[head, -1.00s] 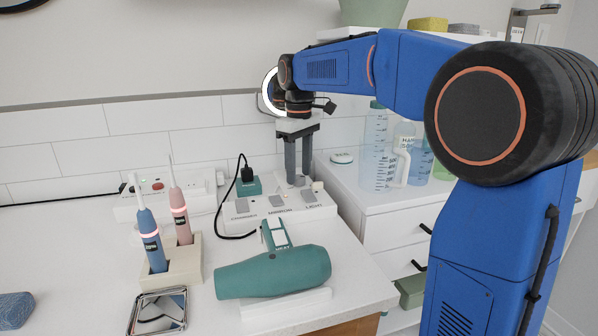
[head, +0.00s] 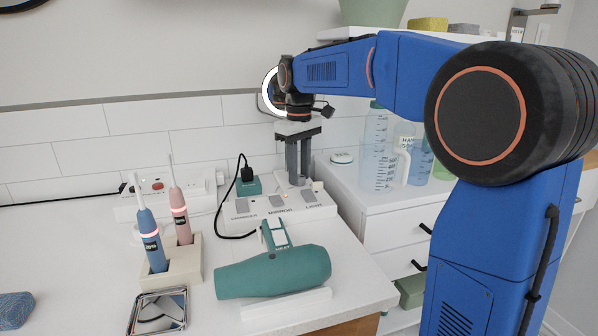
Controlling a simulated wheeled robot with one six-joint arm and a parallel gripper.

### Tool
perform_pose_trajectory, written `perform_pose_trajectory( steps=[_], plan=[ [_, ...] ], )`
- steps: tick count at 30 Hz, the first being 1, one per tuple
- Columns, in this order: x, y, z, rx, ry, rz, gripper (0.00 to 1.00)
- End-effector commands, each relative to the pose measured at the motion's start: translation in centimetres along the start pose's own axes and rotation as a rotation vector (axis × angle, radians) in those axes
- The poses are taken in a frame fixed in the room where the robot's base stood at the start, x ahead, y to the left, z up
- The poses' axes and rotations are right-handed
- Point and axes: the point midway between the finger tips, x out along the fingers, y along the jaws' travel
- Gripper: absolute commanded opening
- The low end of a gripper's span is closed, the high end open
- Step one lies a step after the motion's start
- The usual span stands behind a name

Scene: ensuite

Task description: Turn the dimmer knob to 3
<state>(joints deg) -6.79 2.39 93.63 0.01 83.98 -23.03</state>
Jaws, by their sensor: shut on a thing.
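A white switch panel (head: 240,208) lies on the counter by the wall, with several grey switches and small labels such as MIRROR and LIGHT along its front. My gripper (head: 298,182) points straight down over the back right part of this panel. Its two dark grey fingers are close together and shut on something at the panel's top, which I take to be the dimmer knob. The knob is hidden by the fingers, so its pointer and any scale marks cannot be read.
A teal hair dryer (head: 273,272) lies in front of the panel. Two toothbrushes sit in a beige holder (head: 185,262). Bottles (head: 375,150) stand on the right cabinet.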

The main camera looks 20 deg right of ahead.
Motion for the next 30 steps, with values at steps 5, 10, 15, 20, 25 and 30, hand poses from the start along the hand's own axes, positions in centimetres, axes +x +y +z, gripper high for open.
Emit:
perform_pose_trajectory(
  steps=[5, 10, 15, 20, 25, 30],
  plan=[
    [0.0, 0.0, 0.0, 0.013, 0.000, 0.000, 0.05],
    [0.0, 0.0, 0.0, 0.013, 0.000, 0.000, 0.35],
    [0.0, 0.0, 0.0, 0.012, 0.000, 0.000, 0.46],
    [0.0, 0.0, 0.0, 0.012, 0.000, 0.000, 0.46],
    [-1.0, 0.0, 0.0, 0.012, 0.001, 0.001, 0.46],
    [-3.7, 0.0, -0.1, 0.012, 0.003, 0.001, 0.46]
  ],
)
